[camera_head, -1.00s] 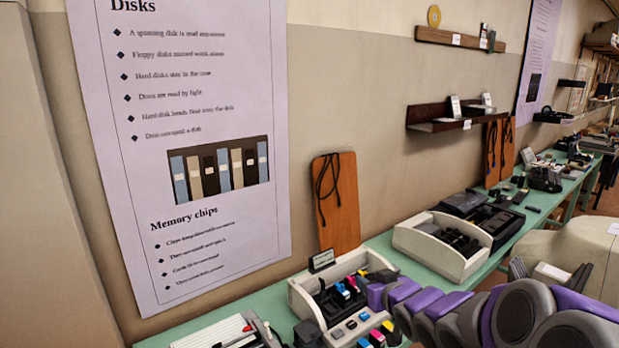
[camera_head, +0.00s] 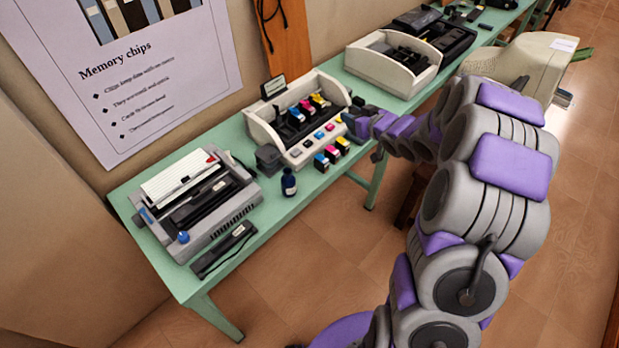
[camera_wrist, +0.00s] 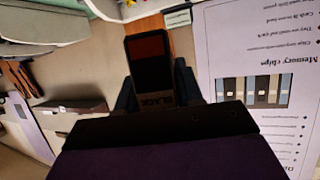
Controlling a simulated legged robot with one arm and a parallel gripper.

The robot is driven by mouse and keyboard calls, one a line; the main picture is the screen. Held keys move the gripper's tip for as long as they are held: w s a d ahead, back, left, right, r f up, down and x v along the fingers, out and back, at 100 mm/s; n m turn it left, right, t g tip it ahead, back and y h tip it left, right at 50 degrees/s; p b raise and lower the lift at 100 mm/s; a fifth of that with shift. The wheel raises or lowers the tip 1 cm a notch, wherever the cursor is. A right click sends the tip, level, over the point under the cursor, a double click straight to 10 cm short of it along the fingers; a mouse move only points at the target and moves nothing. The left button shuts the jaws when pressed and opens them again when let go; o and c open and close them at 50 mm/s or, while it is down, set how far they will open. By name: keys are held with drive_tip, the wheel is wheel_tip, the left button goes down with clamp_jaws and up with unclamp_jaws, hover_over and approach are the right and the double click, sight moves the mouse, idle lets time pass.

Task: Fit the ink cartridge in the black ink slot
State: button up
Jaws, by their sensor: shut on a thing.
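My gripper (camera_head: 354,122) is beside the right end of the cream inkjet printer (camera_head: 264,125). In the wrist view my gripper (camera_wrist: 155,88) is shut on a dark ink cartridge (camera_wrist: 150,64) marked BLACK, with a brown-red face at its far end. The held cartridge is not clear in the head view. The open printer has a dark carriage (camera_head: 283,128) with cyan, magenta and yellow cartridges (camera_head: 306,106) seated in it. The carriage's left part looks dark, without a coloured cartridge; the black slot itself is too small to make out.
Several loose cartridges (camera_head: 332,154) stand on the green table (camera_head: 282,211) before the printer. A dark blue bottle (camera_head: 288,182) and a dark block (camera_head: 268,158) stand to their left. A dot-matrix printer (camera_head: 195,200) is at the left, another cream machine (camera_head: 394,62) behind right.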

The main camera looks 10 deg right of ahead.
drive_tip(key=s+f+n+g+y, duration=0.1)
drive_tip(key=s+f+n+y, duration=0.1)
drive_tip(key=f, duration=0.9)
drive_tip(key=s+f+n+y, duration=0.1)
drive_tip(key=s+f+y, duration=0.1)
drive_tip(key=f, duration=0.9)
drive_tip(key=shift+s+d+n+g+p, duration=0.2)
drive_tip(key=shift+s+n+g+p, duration=0.2)
drive_tip(key=shift+s, duration=0.45)
drive_tip(key=shift+f, duration=0.1)
drive_tip(key=w+a, duration=0.3)
drive_tip(key=w+a+f+b, duration=0.1)
drive_tip(key=w+a, duration=0.2)
drive_tip(key=a, duration=0.1)
drive_tip(key=w+a, duration=0.3)
drive_tip(key=a, duration=0.1)
drive_tip(key=shift+a+f, duration=0.1)
drive_tip(key=shift+f, duration=0.1)
drive_tip(key=f, duration=0.1)
drive_tip(key=w+a+f+b, duration=0.1)
drive_tip(key=shift+a+f, duration=0.1)
drive_tip(key=shift+f, duration=0.5)
